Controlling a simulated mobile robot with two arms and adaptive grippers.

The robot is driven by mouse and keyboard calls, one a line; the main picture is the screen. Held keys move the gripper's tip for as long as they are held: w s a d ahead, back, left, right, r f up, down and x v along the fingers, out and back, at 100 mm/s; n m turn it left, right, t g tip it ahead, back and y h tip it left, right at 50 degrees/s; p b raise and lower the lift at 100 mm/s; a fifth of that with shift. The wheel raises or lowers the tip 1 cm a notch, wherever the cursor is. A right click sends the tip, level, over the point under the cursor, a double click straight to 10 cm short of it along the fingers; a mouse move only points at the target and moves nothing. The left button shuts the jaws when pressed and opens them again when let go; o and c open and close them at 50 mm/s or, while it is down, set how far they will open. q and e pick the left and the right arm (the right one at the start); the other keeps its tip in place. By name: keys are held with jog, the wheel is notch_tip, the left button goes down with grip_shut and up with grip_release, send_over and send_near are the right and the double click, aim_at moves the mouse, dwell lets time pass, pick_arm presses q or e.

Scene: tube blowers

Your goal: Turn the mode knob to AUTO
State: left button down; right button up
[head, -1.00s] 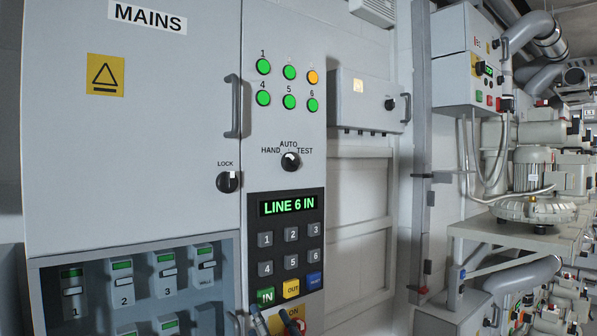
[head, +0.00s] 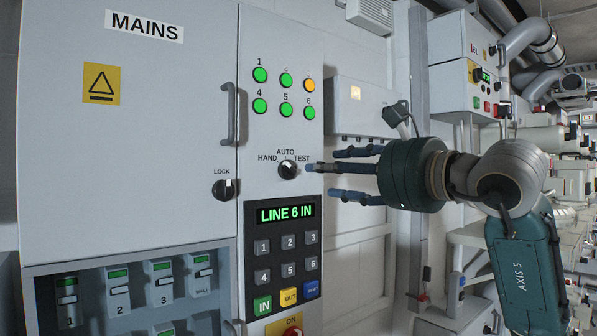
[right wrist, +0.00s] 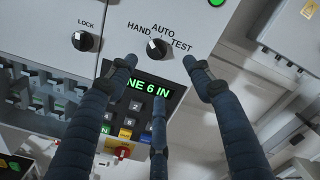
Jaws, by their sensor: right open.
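The mode knob (head: 288,169) is a round black knob with a pale mark, on the grey cabinet's narrow right panel. HAND, AUTO and TEST are printed around its top. In the right wrist view the knob (right wrist: 157,48) has its mark towards the upper left, nearest HAND; the exact setting is hard to tell. My right gripper (head: 325,172) is open and empty, just right of the knob, its dark blue fingers spread and pointing left. They appear apart from the knob. In the right wrist view the knob shows beyond the gap between the fingertips (right wrist: 160,70). My left gripper is not in view.
A similar LOCK knob (head: 226,190) sits left of the mode knob. A keypad with a green LINE 6 IN display (head: 286,214) is just below. Several lit buttons (head: 286,109) are above, and a door handle (head: 229,114) stands out at upper left.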

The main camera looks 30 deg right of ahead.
aim_at(294, 171)
jog(key=w+p, duration=0.1)
jog(key=w, duration=0.2)
jog(key=w+p, duration=0.1)
jog(key=w, duration=0.2)
jog(key=w+a, duration=0.1)
jog(key=w, duration=0.2)
jog(key=shift+p, duration=0.4)
jog(key=shift+w+f, duration=0.1)
jog(key=shift+w, duration=0.65)
jog(key=shift+a, duration=0.1)
jog(key=c, duration=1)
jog(key=shift+c, duration=0.5)
